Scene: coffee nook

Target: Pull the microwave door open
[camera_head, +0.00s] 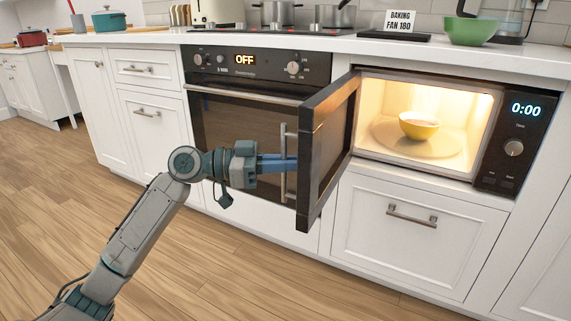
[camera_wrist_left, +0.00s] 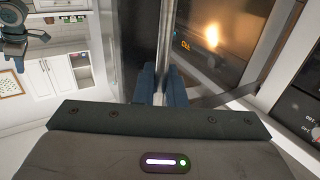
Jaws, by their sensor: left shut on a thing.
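The microwave (camera_head: 430,125) is built into the white cabinets at the right, its inside lit. Its dark-framed door (camera_head: 328,148) stands wide open, swung out toward me on its left side. A vertical metal handle (camera_head: 284,165) is on the door's outer face; a metal bar also shows in the left wrist view (camera_wrist_left: 133,40). My left gripper (camera_head: 290,163) is at the handle, its blue fingers shut on it; the fingers (camera_wrist_left: 163,84) show close together in the wrist view. A yellow bowl (camera_head: 419,126) sits inside on the turntable. My right gripper is not in view.
An oven (camera_head: 245,115) showing "OFF" is left of the microwave, behind my arm. Below the microwave is a drawer with a metal handle (camera_head: 412,216). The counter above holds pots, a sign (camera_head: 400,21) and a green bowl (camera_head: 470,31). The wooden floor in front is clear.

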